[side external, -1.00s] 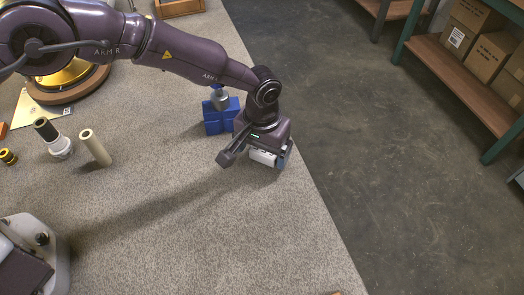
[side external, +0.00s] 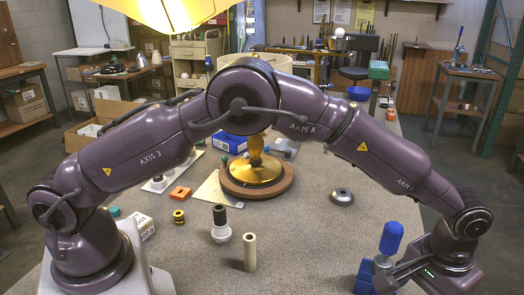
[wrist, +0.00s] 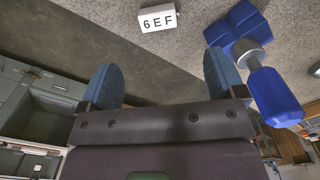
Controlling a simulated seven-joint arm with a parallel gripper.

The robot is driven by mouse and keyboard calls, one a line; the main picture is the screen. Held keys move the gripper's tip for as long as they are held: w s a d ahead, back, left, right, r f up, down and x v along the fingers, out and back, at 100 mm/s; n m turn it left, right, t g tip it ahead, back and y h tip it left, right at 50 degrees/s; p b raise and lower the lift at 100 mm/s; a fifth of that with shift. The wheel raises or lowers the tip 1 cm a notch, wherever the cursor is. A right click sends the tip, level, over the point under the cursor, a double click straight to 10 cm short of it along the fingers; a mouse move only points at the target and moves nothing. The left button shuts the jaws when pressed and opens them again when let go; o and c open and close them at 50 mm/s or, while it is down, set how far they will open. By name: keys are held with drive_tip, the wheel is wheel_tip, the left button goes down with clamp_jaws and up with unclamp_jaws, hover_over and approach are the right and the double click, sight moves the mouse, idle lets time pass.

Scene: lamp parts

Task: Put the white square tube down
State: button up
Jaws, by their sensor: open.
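A white block (wrist: 158,18) marked "6EF", which looks like the white square tube, shows at the top of the wrist view. It lies near the table edge, beyond my fingertips and apart from them. My gripper (wrist: 161,62) is open, with its two blue-padded fingers spread and nothing between them. In the side view, my gripper is low at the right, beside a blue block, and I cannot make out the white tube there.
A blue-handled tool (side external: 391,238) stands at the blue block (side external: 366,274), close to my gripper. A brass lamp base (side external: 255,172), a cream tube (side external: 250,252) and a white socket with a black top (side external: 221,225) stand further left. Bare tabletop (side external: 310,225) lies between.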

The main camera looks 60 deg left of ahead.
drive_tip(key=s+a+r+t, duration=0.2)
drive_tip(key=s+a+r, duration=0.2)
drive_tip(key=a+r, duration=0.55)
drive_tip(key=s+a+r+t, duration=0.1)
drive_tip(key=s+a+r, duration=0.3)
drive_tip(key=a+r, duration=0.55)
drive_tip(key=s+a+r+t, duration=0.1)
drive_tip(key=s+a, duration=0.3)
drive_tip(key=s, duration=0.4)
drive_tip(key=s+a+r+t, duration=0.1)
drive_tip(key=s+a, duration=0.4)
drive_tip(key=s, duration=0.4)
drive_tip(key=shift+s+a+r+t, duration=0.2)
drive_tip(key=shift+t, duration=0.1)
